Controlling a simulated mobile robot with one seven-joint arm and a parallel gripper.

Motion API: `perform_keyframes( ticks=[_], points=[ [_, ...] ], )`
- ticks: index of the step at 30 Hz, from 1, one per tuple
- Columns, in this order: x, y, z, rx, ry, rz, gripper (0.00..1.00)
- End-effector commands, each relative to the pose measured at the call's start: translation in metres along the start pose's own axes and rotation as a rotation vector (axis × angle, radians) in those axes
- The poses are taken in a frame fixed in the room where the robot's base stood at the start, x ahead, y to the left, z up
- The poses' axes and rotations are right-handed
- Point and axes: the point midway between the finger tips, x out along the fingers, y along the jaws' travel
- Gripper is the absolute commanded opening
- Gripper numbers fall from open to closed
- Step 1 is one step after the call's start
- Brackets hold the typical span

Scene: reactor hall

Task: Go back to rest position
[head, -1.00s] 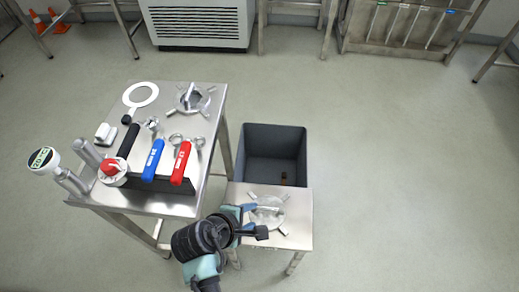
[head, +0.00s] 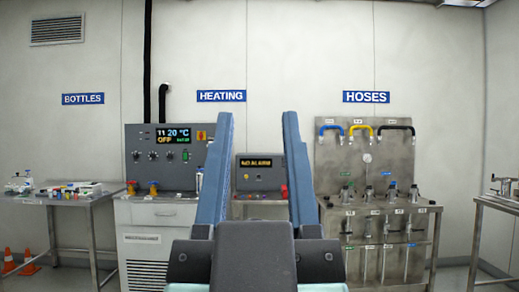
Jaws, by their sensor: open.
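My gripper (head: 257,120) is in the middle of the head view, close to the camera. Its two blue fingers point up and stand wide apart. Nothing is held between them, and only the back wall and a heating unit show through the gap. The dark gripper body fills the bottom centre and hides part of the equipment behind it.
Along the back wall stand a bottles table (head: 62,201), a heating cabinet (head: 150,216) with a control panel (head: 168,152), a smaller heating unit (head: 258,182) and a steel hose rack (head: 340,165). Orange cones (head: 28,262) stand at left. Another table (head: 497,204) is at right.

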Motion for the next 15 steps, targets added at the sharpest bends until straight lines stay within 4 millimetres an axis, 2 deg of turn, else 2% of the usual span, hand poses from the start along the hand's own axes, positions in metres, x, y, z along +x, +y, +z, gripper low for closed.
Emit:
perform_keyframes(
  ticks=[1, 3, 11, 15],
  points=[
    [-0.001, 0.002, -0.009, 0.011, 0.025, 0.000, 0.48],
    [-0.001, 0.002, -0.015, 0.021, 0.039, 0.000, 0.48],
    [-0.001, 0.002, -0.013, 0.021, 0.036, -0.001, 0.48],
    [0.007, 0.002, -0.021, 0.020, 0.035, -0.001, 0.48]
  ],
)
